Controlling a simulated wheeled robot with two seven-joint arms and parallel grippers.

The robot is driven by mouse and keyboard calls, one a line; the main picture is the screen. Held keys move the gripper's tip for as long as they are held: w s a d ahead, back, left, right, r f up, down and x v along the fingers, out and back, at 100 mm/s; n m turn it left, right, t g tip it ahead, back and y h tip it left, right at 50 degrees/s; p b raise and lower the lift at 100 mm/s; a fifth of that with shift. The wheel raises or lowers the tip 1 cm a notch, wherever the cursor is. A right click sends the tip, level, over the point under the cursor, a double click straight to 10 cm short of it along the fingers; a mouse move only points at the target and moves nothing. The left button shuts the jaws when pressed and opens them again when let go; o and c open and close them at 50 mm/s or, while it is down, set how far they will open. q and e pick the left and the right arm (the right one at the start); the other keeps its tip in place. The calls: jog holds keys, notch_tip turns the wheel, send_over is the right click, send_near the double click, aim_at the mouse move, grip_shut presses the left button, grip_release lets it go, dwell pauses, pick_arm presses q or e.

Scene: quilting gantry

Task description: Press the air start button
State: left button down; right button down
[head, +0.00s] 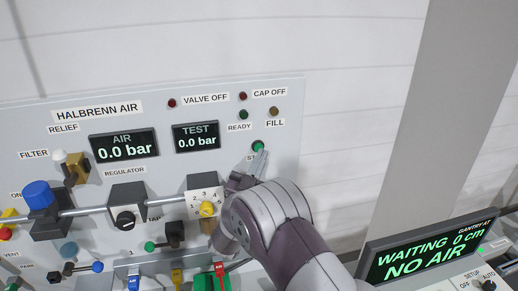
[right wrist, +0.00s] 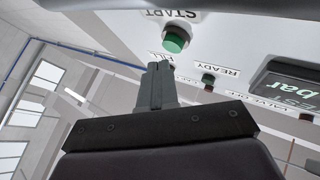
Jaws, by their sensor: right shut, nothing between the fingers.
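The air start button (head: 258,147) is a small green round button on the light grey air panel (head: 285,110), with its START label partly hidden by my gripper in the head view. In the right wrist view the green button (right wrist: 176,39) stands out from the panel beside the upside-down START label (right wrist: 171,13). My right gripper (head: 261,158) is shut and empty, its fingertips just below the button in the head view. In the right wrist view its closed fingertips (right wrist: 159,66) are close to the button; I cannot tell whether they touch. My left gripper is not in view.
The AIR display (head: 124,146) and TEST display (head: 196,137) read 0.0 bar. Indicator lamps sit above the button. Valves, a pipe and knobs fill the panel's lower left. A gantry display (head: 430,249) reads WAITING 0 cm NO AIR at lower right.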

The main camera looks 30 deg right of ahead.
jog(key=shift+w+d+b, duration=0.1)
jog(key=shift+w+b, duration=0.35)
jog(key=shift+w+d+b, duration=0.1)
jog(key=shift+w+b, duration=0.25)
jog(key=shift+w, duration=0.05)
dwell(0.7)
jog(key=shift+s, duration=0.2)
jog(key=shift+s+a, duration=0.2)
jog(key=shift+s, duration=0.45)
jog(key=shift+s, duration=0.1)
